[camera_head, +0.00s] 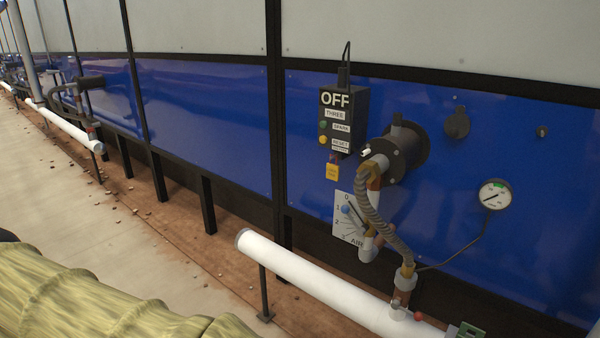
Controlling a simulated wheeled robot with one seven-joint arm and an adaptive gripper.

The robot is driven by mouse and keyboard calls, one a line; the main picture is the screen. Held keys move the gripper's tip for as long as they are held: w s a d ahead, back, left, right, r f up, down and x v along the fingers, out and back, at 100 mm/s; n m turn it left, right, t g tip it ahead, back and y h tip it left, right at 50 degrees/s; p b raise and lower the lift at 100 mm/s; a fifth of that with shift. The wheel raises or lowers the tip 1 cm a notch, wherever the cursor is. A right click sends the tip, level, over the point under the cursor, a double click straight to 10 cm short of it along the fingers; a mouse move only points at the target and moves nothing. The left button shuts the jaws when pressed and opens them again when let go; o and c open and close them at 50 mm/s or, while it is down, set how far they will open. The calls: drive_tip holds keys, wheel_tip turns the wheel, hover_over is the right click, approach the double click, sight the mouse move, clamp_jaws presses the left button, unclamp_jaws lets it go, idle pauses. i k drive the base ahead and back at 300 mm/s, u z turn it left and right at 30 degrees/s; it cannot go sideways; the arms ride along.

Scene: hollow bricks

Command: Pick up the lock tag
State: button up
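A small yellow tag (332,173), which looks like the lock tag, hangs at the bottom of a black control box (343,122) on the blue wall panel. A small reddish piece joins it to the box's underside. The tag's print is too small to read. The box carries a large "OFF" label, smaller white labels and a green and a yellow button on its left side. My gripper is not in view, and nothing touches the tag.
A black round burner fitting (405,150) and a ribbed hose (370,210) stand right of the tag. An AIR dial plate (348,218) is below it. A white pipe (320,285) runs along the front. A yellow-green ribbed shape (80,300) fills the lower left.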

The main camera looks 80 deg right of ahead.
sight(332, 170)
drive_tip(key=k, duration=0.85)
drive_tip(key=z, duration=1.4)
